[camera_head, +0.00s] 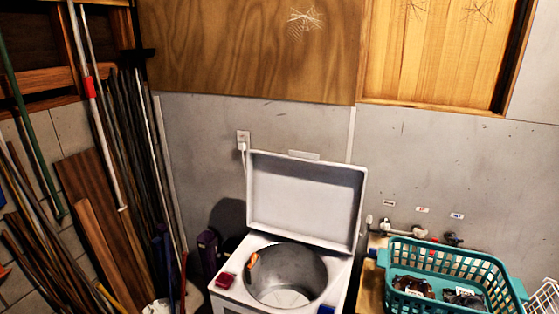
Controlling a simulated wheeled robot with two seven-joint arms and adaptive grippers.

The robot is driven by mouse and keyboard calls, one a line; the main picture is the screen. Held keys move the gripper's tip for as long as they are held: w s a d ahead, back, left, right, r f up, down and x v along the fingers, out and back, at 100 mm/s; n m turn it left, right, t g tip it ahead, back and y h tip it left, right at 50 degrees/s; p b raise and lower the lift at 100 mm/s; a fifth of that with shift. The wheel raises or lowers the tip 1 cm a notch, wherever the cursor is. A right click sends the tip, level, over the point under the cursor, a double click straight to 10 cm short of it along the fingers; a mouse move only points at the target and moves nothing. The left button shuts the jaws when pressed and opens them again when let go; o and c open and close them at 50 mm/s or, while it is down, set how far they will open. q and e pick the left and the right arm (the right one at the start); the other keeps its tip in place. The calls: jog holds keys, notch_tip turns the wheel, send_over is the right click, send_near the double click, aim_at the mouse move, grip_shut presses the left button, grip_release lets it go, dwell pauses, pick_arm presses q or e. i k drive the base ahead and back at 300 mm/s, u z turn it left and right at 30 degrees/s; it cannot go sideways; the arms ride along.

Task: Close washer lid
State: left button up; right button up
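The white washer (239,280) stands at the bottom middle against the grey wall. Its lid (305,202) is raised, tilted back close to the wall behind the machine. The round metal drum (287,277) is open to view, with a small orange thing (253,260) at its upper left rim. Neither of my grippers is in view.
A teal basket (448,270) with dark items stands to the right of the washer, near taps on the wall. Small red (225,281) and blue (326,309) things sit on the washer's front corners. Poles and boards (110,190) lean at the left.

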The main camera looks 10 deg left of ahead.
aim_at(297, 196)
jog(key=k, duration=0.35)
jog(key=u, duration=0.1)
jog(key=i, duration=1.1)
jog(key=z, duration=1.15)
